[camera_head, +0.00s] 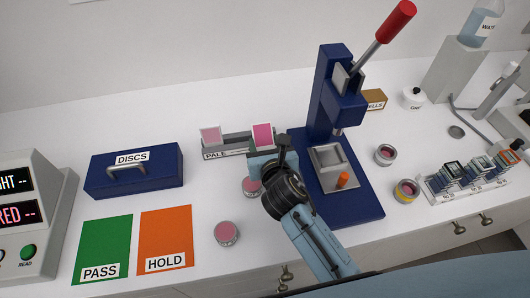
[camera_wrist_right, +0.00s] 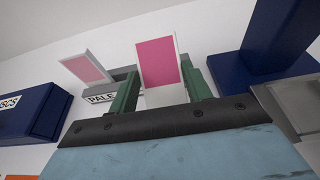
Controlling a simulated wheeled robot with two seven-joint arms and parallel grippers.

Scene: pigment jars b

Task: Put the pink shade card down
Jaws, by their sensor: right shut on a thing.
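My right gripper (camera_head: 264,152) is shut on the deep pink shade card (camera_head: 263,136), which has a pale border and stands upright. In the right wrist view the card (camera_wrist_right: 158,62) rises between the two green fingers (camera_wrist_right: 160,92). The card is at the right end of a grey rack (camera_head: 237,143) labelled PALE. I cannot tell whether its lower edge touches the rack, as the gripper hides it. A lighter pink card (camera_head: 210,135) stands at the rack's left end and also shows in the right wrist view (camera_wrist_right: 87,68). My left gripper is not in view.
A blue press (camera_head: 322,110) with a red-knobbed lever stands right of the gripper. Pink jars (camera_head: 227,233) stand in front and right. A blue DISCS box (camera_head: 135,172), green PASS mat (camera_head: 103,247) and orange HOLD mat (camera_head: 166,236) lie left. White table between rack and mats is clear.

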